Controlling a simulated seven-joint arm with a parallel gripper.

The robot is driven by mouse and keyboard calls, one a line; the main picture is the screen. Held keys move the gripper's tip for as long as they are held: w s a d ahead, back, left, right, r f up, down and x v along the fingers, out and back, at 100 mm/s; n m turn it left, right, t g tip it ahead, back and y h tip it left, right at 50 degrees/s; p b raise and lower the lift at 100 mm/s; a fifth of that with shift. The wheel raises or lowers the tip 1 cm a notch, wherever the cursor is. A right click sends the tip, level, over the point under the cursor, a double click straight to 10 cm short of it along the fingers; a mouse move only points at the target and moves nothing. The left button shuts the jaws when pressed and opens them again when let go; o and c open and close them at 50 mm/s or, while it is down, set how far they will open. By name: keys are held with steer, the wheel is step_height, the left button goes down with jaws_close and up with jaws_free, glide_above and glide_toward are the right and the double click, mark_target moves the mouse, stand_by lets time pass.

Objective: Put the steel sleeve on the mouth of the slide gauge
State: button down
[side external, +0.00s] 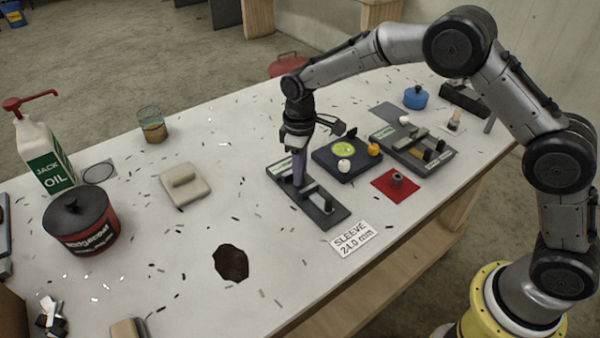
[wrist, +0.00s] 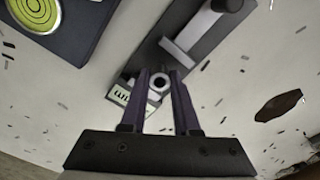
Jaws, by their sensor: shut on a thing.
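A slide gauge (side external: 326,215), a dark flat base with grey bars and a pale green label, lies near the middle of the bench. It also shows in the wrist view (wrist: 212,50). My gripper (side external: 299,182) points down over its labelled half.
A red mat (side external: 384,190) with a grey cylinder (side external: 397,179), a similar gauge (side external: 437,163) and a dark box with a green disc (side external: 346,149) stand to the right. A "SLEEVE 24.0 mm" card (side external: 354,238) lies in front. Dark slivers litter the bench.

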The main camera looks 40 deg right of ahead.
steer(key=shift+f, duration=0.55)
steer(key=shift+f, duration=0.1)
steer(key=c, duration=0.6)
jaws_free()
steer(key=shift+c, duration=0.2)
